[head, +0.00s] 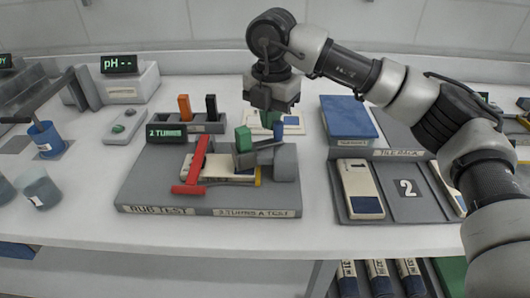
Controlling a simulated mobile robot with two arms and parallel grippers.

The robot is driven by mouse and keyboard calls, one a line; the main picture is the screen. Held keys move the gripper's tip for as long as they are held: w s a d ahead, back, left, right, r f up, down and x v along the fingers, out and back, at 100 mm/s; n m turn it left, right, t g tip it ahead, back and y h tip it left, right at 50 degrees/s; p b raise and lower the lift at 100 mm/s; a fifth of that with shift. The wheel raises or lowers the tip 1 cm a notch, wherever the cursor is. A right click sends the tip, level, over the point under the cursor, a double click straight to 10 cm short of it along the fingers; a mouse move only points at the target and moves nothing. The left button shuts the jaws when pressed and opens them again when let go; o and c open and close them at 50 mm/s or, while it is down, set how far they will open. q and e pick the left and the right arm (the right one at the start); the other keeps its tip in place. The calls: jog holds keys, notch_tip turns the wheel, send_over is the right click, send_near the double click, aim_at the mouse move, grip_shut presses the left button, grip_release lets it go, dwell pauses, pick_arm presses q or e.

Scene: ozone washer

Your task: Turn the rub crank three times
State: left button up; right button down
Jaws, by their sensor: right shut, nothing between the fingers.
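A small display (165,133) reads "2 TURNS". My right gripper (267,118) points down, shut and empty, behind and above the green block, apart from the red bar. My left gripper is not in view.
A tile rack (395,154) with a blue block (348,118) stands to the right. A holder (205,127) with orange and black sticks is behind the station. A pH meter (125,85) and blue cup (46,140) are at left. The bench front is clear.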

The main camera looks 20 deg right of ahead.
jog(key=shift+s, duration=0.1)
jog(key=shift+s+d+f, duration=0.1)
jog(key=shift+s+d, duration=0.05)
jog(key=shift+s, duration=0.2)
jog(key=shift+s+d+b, duration=0.2)
jog(key=shift+s+b, duration=0.2)
jog(key=shift+s, duration=0.2)
jog(key=shift+w, duration=0.1)
jog(key=shift+w+a+p, duration=0.25)
jog(key=shift+w+p, duration=0.1)
jog(key=shift+w, duration=0.45)
notch_tip(320, 180, up, 9)
jog(key=p, duration=0.6)
